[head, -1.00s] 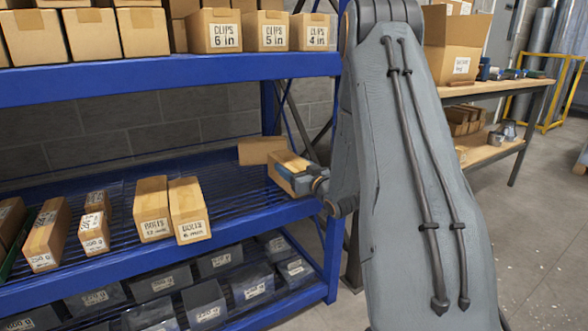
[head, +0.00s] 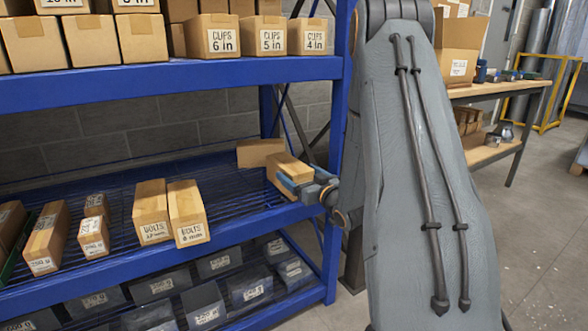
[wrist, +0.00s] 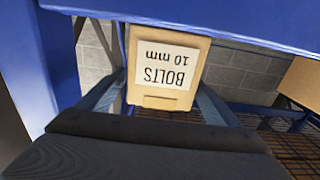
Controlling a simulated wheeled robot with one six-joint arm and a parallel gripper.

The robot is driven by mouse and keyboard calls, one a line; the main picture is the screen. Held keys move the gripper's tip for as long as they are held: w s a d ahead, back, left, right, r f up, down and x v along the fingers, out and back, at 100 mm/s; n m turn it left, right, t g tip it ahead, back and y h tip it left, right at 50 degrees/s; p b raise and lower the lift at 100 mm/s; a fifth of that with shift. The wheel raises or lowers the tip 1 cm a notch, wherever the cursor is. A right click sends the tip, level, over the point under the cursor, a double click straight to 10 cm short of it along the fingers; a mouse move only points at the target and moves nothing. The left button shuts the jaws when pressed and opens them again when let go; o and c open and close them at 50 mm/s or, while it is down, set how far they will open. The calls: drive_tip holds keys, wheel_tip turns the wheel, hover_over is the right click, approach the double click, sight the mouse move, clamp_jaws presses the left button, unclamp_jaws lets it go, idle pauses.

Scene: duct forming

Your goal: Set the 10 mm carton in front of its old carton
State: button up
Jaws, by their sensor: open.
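The 10 mm carton (wrist: 165,72) is a tan box labelled BOLTS 10 mm, its label upside down in the wrist view. In the head view the carton (head: 291,164) is at the right end of the middle shelf, its lower part hidden by my gripper. My gripper (head: 292,182) is open, with one blue finger along each side of the carton in the wrist view (wrist: 163,98). I cannot tell whether the fingers touch it. Another tan carton (head: 258,151), its label unseen, sits just behind and left of it; a carton also shows at the wrist view's right edge (wrist: 304,82).
Two BOLTS cartons (head: 152,212) (head: 188,214) and smaller boxes (head: 93,236) stand left on the blue middle shelf (head: 110,277). The upper shelf beam (head: 180,76) runs overhead, and a blue upright (head: 338,150) is close to my gripper. Mesh between is clear.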

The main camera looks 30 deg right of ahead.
drive_tip(key=s+p, duration=0.1)
drive_tip(key=s, duration=0.6)
drive_tip(key=shift+s+d, duration=0.1)
drive_tip(key=shift+s, duration=0.1)
